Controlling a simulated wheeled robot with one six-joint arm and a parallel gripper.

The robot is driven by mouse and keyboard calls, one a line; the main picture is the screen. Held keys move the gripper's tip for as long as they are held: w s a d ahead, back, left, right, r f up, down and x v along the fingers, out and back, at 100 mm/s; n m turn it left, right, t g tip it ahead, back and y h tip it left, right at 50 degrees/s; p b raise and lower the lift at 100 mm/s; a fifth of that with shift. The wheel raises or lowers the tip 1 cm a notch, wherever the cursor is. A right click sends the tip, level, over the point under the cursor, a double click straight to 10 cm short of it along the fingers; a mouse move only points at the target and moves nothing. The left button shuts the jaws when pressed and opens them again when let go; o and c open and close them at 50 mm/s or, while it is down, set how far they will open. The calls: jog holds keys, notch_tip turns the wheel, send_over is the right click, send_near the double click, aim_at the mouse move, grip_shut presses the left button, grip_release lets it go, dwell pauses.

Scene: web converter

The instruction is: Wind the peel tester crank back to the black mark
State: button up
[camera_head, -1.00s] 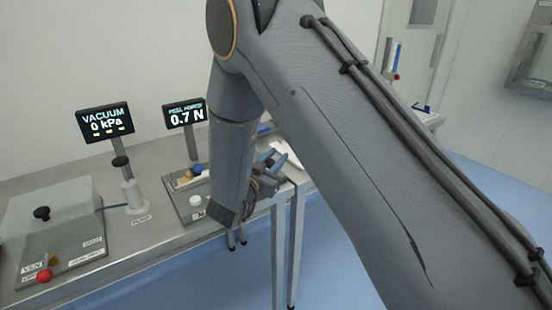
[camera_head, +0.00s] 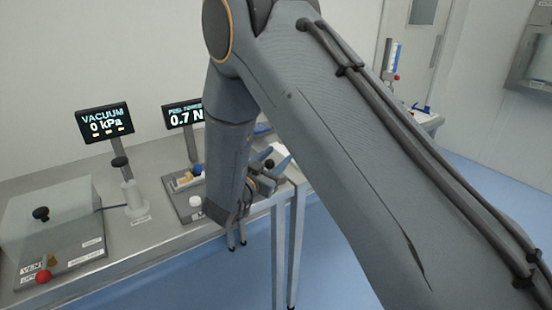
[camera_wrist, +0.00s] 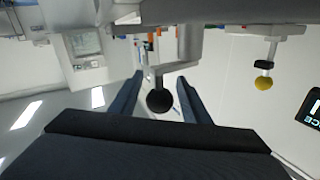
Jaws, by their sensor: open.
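The peel tester (camera_head: 187,207) sits on the bench, partly hidden behind my arm. Its display (camera_head: 183,118) reads 0.7 N. A black ball knob (camera_head: 269,164), which looks like the crank's handle, shows beside my gripper (camera_head: 274,153) in the head view. In the wrist view the knob (camera_wrist: 160,101) lies between the two blue-grey fingers of my gripper (camera_wrist: 160,78), with a gap on both sides. The fingers are open and hold nothing. A light grey crank arm (camera_wrist: 160,72) runs to the knob. The black mark cannot be made out.
Left on the bench are a vacuum chamber (camera_head: 55,215) with a clear lid, a red knob (camera_head: 43,277), a white hand pump (camera_head: 132,196) and a vacuum display (camera_head: 105,122) reading 0 kPa. A yellow knob (camera_wrist: 263,83) shows in the wrist view. Blue floor lies beyond the bench.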

aim_at(267, 167)
jog(key=b+v, duration=0.2)
jog(key=v, duration=0.4)
jog(key=shift+s+a, duration=0.45)
jog(key=shift+s, duration=0.35)
